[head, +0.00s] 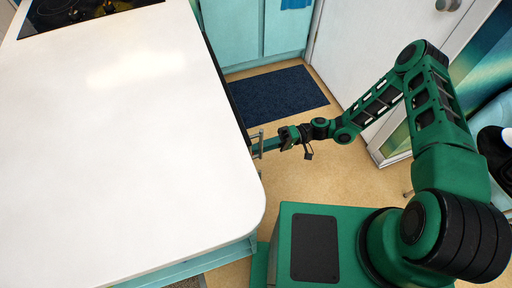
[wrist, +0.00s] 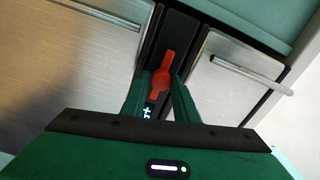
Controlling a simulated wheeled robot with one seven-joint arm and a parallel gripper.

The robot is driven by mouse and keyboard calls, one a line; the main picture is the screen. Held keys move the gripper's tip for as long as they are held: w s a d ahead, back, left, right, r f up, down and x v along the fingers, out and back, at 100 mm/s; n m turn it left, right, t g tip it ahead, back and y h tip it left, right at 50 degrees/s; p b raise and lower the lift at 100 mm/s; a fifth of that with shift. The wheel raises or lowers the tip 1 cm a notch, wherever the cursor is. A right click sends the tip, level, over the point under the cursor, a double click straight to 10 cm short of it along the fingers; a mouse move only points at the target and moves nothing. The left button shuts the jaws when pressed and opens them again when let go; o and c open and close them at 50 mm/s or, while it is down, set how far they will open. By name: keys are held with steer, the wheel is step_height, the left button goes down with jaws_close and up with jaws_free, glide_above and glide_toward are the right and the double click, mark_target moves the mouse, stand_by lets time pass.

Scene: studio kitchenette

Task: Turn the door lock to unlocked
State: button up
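The door lock, a red lever with a round middle (wrist: 162,82), sits on a dark strip between two brushed-metal fronts in the wrist view. It points up and slightly right there. My gripper (wrist: 163,88) has its two green fingers apart, one on each side of the lever's round part. I cannot tell whether either finger touches it. In the head view my gripper (head: 262,146) is low at the side of the white counter. The counter edge hides the lock in that view.
Bar handles (wrist: 246,76) cross the metal fronts on both sides of the lock. The white countertop (head: 130,150) overhangs on the left. A dark blue mat (head: 277,95) lies on the floor beyond my arm, before a white door (head: 362,45).

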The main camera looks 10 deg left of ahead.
steer(key=shift+o, duration=1.4)
steer(key=v, duration=1.1)
steer(key=shift+w, duration=0.1)
